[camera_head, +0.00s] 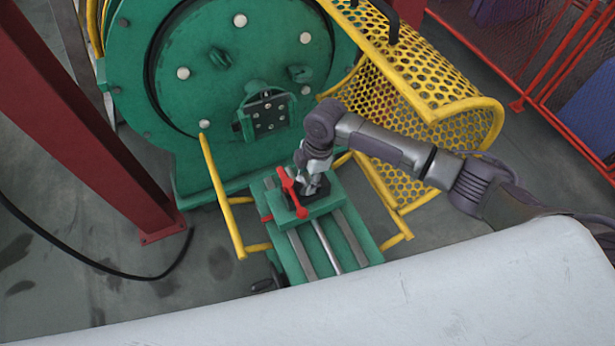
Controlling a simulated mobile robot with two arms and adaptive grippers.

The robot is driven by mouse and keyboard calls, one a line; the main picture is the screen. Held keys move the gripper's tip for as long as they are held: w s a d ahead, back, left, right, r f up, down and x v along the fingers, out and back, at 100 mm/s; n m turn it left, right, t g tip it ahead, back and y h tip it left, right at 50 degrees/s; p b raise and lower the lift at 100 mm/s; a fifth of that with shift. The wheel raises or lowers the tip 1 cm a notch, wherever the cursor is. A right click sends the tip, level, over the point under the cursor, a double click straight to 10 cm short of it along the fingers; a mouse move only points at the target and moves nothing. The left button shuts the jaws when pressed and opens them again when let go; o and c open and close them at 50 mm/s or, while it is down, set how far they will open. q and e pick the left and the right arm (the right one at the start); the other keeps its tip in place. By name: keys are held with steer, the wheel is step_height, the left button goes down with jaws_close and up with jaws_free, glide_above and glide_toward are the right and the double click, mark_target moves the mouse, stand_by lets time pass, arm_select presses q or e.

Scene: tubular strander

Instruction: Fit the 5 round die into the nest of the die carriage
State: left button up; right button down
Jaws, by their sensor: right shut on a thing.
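The green die carriage (342,233) stands on its rails in front of the large green machine disc. My right gripper (312,188) points down over the nest, beside the red lever. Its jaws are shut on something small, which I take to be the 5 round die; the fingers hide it. I cannot tell how deep it sits in the nest. My left gripper is not in view.
A yellow perforated guard (425,85) stands open behind my right arm. Yellow bars (222,195) flank the carriage. A dark red post (85,125) rises at the left, and a black cable (120,272) lies on the floor. A pale surface (330,310) fills the foreground.

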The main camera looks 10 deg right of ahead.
steer(key=shift+f+b, duration=0.35)
steer(key=shift+f, duration=0.35)
steer(key=c, duration=0.7)
jaws_free()
steer(key=shift+o, duration=0.6)
step_height(320, 180, up, 12)
steer(key=d, duration=0.2)
steer(key=shift+w+d, duration=0.15)
steer(key=shift+w, duration=0.1)
steer(key=shift+s+f, duration=0.1)
steer(key=shift+f, duration=0.05)
